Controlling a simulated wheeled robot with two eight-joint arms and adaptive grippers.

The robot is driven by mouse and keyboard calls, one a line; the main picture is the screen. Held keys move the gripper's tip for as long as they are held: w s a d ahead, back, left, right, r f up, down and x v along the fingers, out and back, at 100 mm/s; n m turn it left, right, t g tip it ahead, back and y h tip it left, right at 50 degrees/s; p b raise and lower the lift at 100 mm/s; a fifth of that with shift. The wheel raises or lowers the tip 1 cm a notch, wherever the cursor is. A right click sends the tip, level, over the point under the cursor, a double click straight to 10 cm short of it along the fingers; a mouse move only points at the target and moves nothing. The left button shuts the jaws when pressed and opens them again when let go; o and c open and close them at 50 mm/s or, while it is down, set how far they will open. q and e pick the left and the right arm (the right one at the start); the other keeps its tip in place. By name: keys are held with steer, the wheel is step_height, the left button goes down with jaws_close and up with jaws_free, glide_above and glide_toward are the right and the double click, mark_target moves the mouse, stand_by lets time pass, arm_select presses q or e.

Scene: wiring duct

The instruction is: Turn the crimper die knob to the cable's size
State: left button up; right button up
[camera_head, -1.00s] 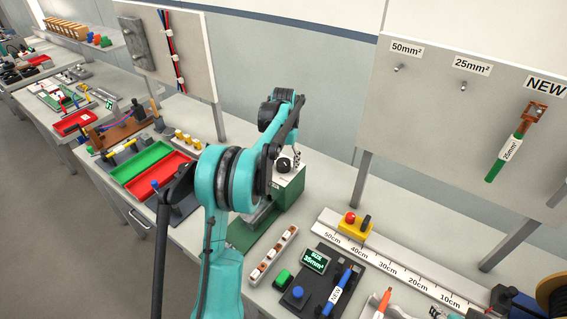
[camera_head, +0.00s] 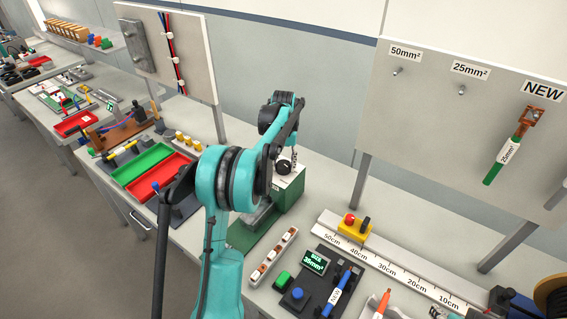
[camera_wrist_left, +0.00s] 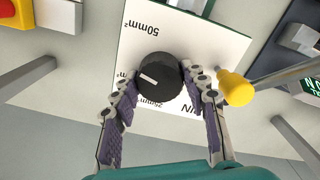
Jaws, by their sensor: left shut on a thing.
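The crimper (camera_head: 290,190) is a green box with a white top face, partly behind my left arm. Its black die knob (camera_wrist_left: 158,90) carries a white pointer mark that points left in the left wrist view. "50mm²" is printed above the knob there; other labels are partly hidden by the fingers. My left gripper (camera_wrist_left: 157,74) is shut on the knob, one finger on each side; in the head view its fingertips (camera_head: 294,160) are at the knob. My right gripper is out of view.
A yellow-tipped lever (camera_wrist_left: 235,87) stands close to the right finger in the left wrist view. A yellow box with a red button (camera_head: 353,230) and a ruler rail (camera_head: 400,268) lie right of the crimper. A size display (camera_head: 315,262) sits in front.

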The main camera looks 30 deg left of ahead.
mark_target(284, 164)
arm_select(q)
steer(key=n+p, duration=0.1)
steer(key=n, duration=0.3)
steer(key=shift+n, duration=0.3)
steer(key=n, duration=0.4)
steer(key=shift+p, duration=0.35)
steer(key=shift+n, duration=0.3)
steer(key=o, duration=1.2)
steer(key=shift+c, duration=0.2)
step_height(284, 164, up, 12)
